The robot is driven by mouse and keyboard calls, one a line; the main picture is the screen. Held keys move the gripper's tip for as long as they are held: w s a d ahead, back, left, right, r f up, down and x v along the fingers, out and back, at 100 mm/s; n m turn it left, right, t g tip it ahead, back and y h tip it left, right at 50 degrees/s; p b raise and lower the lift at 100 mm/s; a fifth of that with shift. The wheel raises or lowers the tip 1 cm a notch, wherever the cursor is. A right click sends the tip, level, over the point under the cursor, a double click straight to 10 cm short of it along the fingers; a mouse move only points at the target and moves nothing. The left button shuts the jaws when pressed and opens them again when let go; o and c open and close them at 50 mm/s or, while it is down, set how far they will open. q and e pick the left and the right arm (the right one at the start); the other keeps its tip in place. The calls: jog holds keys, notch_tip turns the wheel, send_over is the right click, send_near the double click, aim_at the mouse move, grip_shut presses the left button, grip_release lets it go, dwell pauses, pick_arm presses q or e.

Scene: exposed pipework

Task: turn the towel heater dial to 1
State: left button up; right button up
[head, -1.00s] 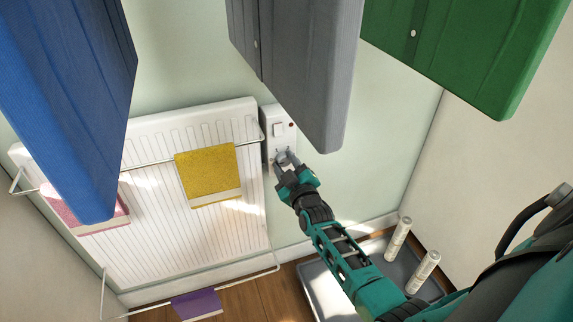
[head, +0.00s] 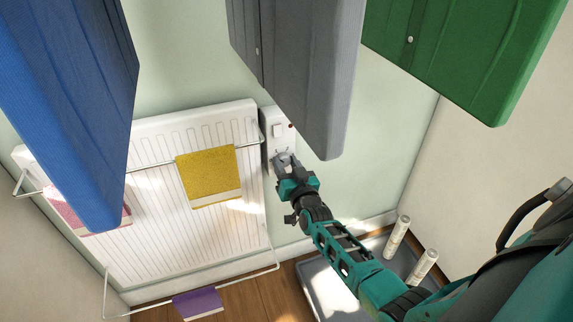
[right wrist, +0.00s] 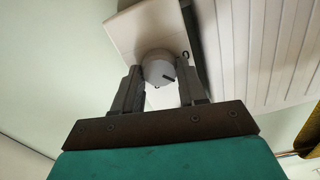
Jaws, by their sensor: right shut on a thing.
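The towel heater control box (head: 268,127) is a white panel on the wall at the right edge of the white towel heater (head: 150,150). It has a switch and a small red light. The round grey dial (right wrist: 158,70) shows between my fingers in the right wrist view, with a dark pointer line on its face. My right gripper (head: 284,162) is at the lower part of the box and is shut on the dial; the fingers also show in the right wrist view (right wrist: 160,85). My left gripper is not in view.
A yellow towel (head: 208,176), a pink towel (head: 85,212) and a purple towel (head: 198,303) hang on rails by the heater. Blue (head: 75,110), grey (head: 295,70) and green (head: 465,50) panels hang close overhead. Two pale cylinders (head: 410,250) stand at lower right.

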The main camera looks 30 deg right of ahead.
jog(key=shift+m, duration=0.9)
jog(key=o, duration=1.1)
jog(key=shift+c, duration=0.2)
jog(key=shift+s+a, duration=0.1)
jog(key=shift+s, duration=0.4)
jog(key=p+v, duration=0.3)
jog(key=v, duration=0.9)
